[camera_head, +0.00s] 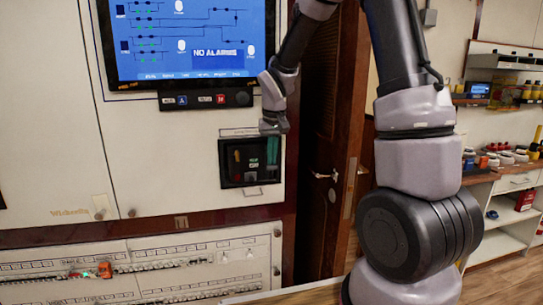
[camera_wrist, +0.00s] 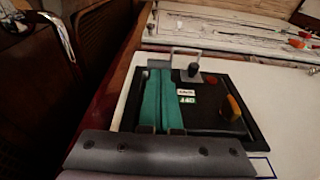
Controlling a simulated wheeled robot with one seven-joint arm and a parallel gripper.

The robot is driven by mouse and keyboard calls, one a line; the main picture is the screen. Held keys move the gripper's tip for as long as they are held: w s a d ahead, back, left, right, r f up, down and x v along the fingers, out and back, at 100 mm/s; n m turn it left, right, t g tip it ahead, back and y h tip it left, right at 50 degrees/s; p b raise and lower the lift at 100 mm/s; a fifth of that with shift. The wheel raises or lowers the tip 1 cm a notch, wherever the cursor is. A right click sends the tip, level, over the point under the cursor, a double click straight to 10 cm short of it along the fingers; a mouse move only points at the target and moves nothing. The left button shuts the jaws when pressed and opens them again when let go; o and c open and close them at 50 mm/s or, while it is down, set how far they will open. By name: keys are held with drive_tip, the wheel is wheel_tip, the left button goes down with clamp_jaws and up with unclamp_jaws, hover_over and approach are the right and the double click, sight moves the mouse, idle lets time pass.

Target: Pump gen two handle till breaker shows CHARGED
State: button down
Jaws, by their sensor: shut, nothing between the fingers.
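The breaker (camera_head: 231,163) is a black unit set in the white cabinet front; it also shows in the wrist view (camera_wrist: 210,119). I cannot tell which part is the pump handle; my fingers hide one side of the face. My gripper (camera_head: 272,150) points down in front of the breaker's right side. Its two teal fingers (camera_wrist: 162,100) lie together, shut and empty. Contact with the face cannot be told.
A screen (camera_head: 190,45) reading NO ALARMS hangs above. A pale bracket (camera_wrist: 190,54) sits at the breaker's lower edge. A lower panel (camera_head: 130,270) with rows of small parts runs below. A wooden door (camera_head: 325,150) with a handle is right of the cabinet; shelves stand far right.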

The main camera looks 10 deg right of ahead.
drive_tip(key=shift+s+f, duration=0.2)
drive_tip(key=shift+s, duration=0.05)
drive_tip(key=shift+s+f, duration=1.9)
drive_tip(key=shift+s, duration=0.1)
wheel_tip(320, 180, up, 11)
drive_tip(key=s, duration=0.2)
drive_tip(key=shift+f, duration=0.15)
idle(0.3)
idle(1.0)
